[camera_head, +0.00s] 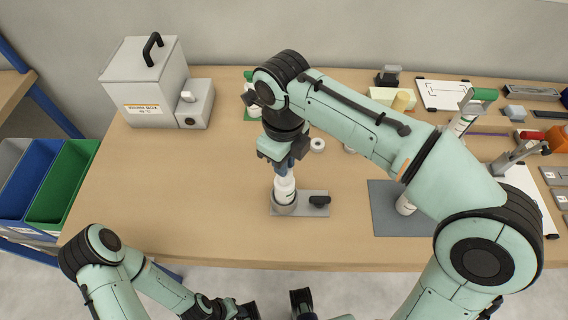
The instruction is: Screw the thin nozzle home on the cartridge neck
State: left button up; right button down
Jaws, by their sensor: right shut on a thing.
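The white cartridge (285,190) stands upright in a grey clamp holder (285,209) near the front middle of the table. My right gripper (284,168) reaches down from above, directly over the cartridge neck. It is shut on the thin nozzle, which is mostly hidden by the fingers. Whether the nozzle's lower end is seated on the neck cannot be seen. My left arm comes in at the lower left, in front of the table, with its gripper at the bottom edge, partly cut off; its jaw state is unclear.
A grey warmer box (146,80) stands back left. Green and blue bins (62,182) are beside the table's left edge. A dark grey mat (393,222) lies right of the holder, partly behind my right arm. White rings (317,145) lie behind. The table's left front is clear.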

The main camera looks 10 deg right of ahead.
jog(key=c, duration=1)
grip_release()
jog(key=shift+c, duration=0.2)
jog(key=shift+c, duration=0.3)
jog(key=shift+r, duration=0.1)
notch_tip(320, 180, up, 3)
jog(key=shift+p, duration=1.2)
jog(key=shift+w, duration=0.1)
